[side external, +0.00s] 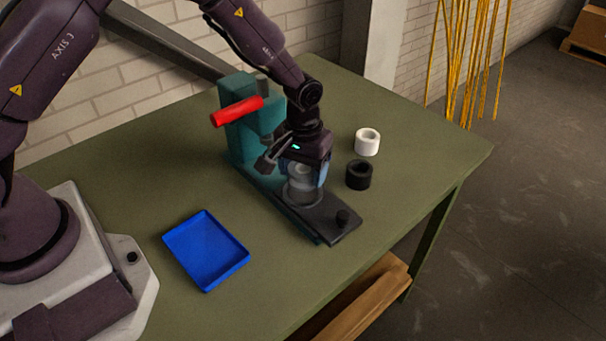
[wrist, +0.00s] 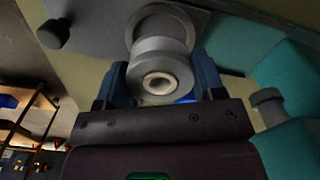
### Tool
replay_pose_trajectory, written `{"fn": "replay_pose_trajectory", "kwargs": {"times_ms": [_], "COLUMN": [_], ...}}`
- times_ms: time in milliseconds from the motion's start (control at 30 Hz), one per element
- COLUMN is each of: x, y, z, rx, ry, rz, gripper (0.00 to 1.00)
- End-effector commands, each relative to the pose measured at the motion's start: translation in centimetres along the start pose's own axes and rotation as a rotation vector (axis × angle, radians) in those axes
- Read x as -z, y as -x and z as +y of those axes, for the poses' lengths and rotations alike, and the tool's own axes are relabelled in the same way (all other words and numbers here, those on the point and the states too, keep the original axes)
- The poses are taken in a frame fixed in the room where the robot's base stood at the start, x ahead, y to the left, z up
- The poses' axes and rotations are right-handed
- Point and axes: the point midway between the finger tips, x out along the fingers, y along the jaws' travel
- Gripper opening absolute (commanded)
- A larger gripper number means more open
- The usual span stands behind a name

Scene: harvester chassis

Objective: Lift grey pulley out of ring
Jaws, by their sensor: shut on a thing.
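The grey pulley (wrist: 162,80) is between the two blue fingers of my gripper (wrist: 160,70) in the wrist view, its pale bore facing the camera. In the side view my gripper (side external: 303,180) points down, shut on the pulley (side external: 299,172). The grey ring (side external: 303,196) sits on the dark base plate directly below it. The ring's round rim (wrist: 158,18) also shows behind the pulley in the wrist view. I cannot tell whether the pulley's lower end is inside the ring or just above it.
A teal press (side external: 238,125) with a red handle (side external: 237,111) stands close behind my gripper. A white ring (side external: 367,142) and black ring (side external: 359,174) lie right. A blue tray (side external: 205,250) lies left, with clear table around it.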

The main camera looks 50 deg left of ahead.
Motion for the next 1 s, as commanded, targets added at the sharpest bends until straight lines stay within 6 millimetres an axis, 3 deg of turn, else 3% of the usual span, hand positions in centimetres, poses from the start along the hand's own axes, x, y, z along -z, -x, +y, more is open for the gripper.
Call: {"fn": "replay_pose_trajectory", "kwargs": {"times_ms": [533,1000], "x": [0.0,0.0], "y": [3.2,3.5], "z": [0.0,0.0], "rx": [0.0,0.0], "ry": [0.0,0.001], "rz": [0.001,0.0], "gripper": [0.42,0.42]}}
